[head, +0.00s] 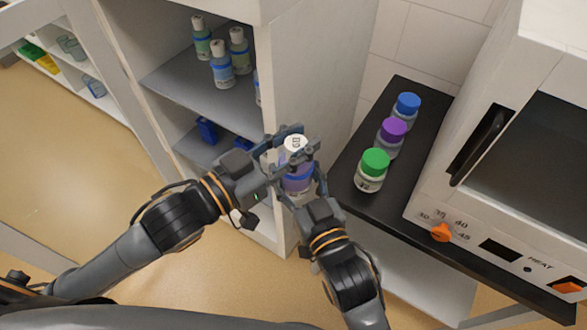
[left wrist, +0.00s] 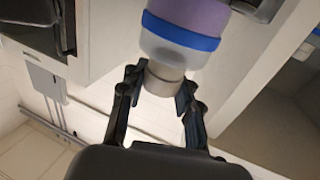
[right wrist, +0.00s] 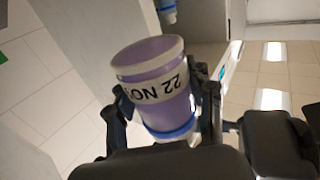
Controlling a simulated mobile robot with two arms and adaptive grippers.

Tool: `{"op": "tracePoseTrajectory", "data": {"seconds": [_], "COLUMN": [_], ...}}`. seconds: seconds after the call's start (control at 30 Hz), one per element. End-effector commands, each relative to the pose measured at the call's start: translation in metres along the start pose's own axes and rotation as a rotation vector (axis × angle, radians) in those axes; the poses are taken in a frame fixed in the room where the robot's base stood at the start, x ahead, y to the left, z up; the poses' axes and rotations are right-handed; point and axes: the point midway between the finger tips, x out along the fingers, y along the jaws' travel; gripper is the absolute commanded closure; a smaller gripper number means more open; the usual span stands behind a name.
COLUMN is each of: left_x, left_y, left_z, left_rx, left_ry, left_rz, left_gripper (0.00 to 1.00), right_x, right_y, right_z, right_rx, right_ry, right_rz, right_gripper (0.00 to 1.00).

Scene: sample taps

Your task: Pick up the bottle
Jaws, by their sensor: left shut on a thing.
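The bottle (head: 298,181) has a purple body, a blue band and a pale cap, and it is held up in front of the cabinet's side wall. My left gripper (head: 290,149) is shut on its cap end; the left wrist view shows the cap between the fingers (left wrist: 160,85) and the purple body (left wrist: 190,15) beyond. My right gripper (head: 302,192) is lower, with its fingers on both sides of the purple body. In the right wrist view the bottle (right wrist: 158,85) shows a white label between those fingers (right wrist: 165,105); whether both touch it is unclear.
A cabinet shelf (head: 180,85) on the left holds several pale-capped bottles (head: 220,65). A black counter (head: 345,175) on the right bears green-, purple- and blue-capped jars (head: 372,170) beside a white heating unit (head: 440,190). Open floor (head: 60,150) shows at left.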

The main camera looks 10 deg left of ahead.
Motion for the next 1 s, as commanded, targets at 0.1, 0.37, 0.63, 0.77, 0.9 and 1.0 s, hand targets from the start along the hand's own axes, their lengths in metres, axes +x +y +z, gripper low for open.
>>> {"op": "tracePoseTrajectory", "data": {"seconds": [0.1, 0.37, 0.63, 0.77, 0.9, 1.0], "left_x": [0.000, 0.000, 0.003, 0.007, -0.003, -0.021], "left_y": [0.001, 0.001, 0.000, 0.000, 0.000, 0.000], "left_z": [-0.001, -0.001, -0.014, -0.052, -0.109, -0.147], "left_rx": [-0.001, -0.001, -0.015, -0.053, -0.103, -0.130], "left_ry": [0.003, 0.002, 0.065, 0.233, 0.494, 0.681], "left_rz": [0.002, 0.002, 0.021, 0.085, 0.211, 0.322], "left_gripper": [0.61, 0.41, 0.41, 0.41, 0.41, 0.41], "right_x": [0.000, 0.000, 0.000, 0.000, 0.000, 0.000], "right_y": [-0.002, -0.001, -0.001, -0.001, -0.001, -0.001], "right_z": [-0.001, -0.001, -0.001, -0.001, -0.001, -0.001], "right_rx": [0.002, 0.002, 0.002, 0.002, 0.002, 0.001], "right_ry": [0.003, 0.003, 0.003, 0.003, 0.003, 0.003], "right_rz": [-0.003, -0.003, -0.002, -0.002, -0.002, -0.002], "right_gripper": [0.88, 0.88, 0.88, 0.88, 0.88, 0.88]}}
